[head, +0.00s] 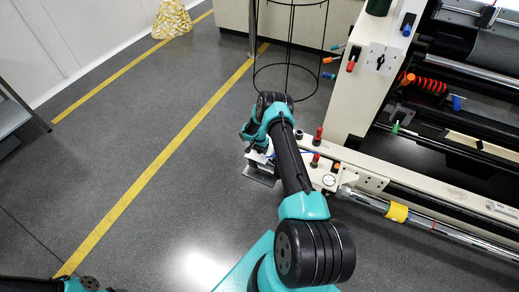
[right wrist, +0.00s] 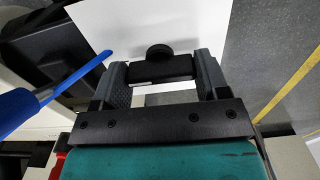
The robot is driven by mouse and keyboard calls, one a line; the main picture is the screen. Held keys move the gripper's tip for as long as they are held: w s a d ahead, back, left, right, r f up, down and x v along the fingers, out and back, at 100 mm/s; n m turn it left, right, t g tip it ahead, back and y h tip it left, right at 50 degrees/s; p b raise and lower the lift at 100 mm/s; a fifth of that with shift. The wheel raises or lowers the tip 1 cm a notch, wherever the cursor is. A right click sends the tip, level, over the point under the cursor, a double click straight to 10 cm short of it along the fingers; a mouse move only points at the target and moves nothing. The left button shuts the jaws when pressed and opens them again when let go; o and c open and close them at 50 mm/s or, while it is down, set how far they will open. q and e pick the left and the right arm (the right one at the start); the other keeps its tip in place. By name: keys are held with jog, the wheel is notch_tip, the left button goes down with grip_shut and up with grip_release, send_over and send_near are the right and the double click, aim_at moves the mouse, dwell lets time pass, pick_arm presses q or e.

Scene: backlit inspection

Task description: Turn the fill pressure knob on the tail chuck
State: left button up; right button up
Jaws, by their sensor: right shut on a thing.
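In the right wrist view, my right gripper (right wrist: 162,72) has its two dark fingers closed on the sides of a black knob (right wrist: 159,50). A round black end of the knob stands out beyond the fingers, against a white surface. In the head view my right gripper (head: 258,158) is at the end of the cream machine beam (head: 360,170), and the knob is hidden there by my arm. I cannot tell whether the knob has turned. Only a bit of my left arm shows at the bottom left, and its gripper is out of frame.
A blue lever (right wrist: 55,95) stands close to the left finger in the right wrist view. A wire stand (head: 290,65) is behind. The floor at left is clear.

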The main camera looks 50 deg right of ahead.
jog(key=o, duration=0.9)
jog(key=shift+o, duration=0.2)
jog(key=shift+r, duration=0.1)
notch_tip(320, 180, up, 17)
jog(key=shift+r, duration=0.15)
dwell(0.3)
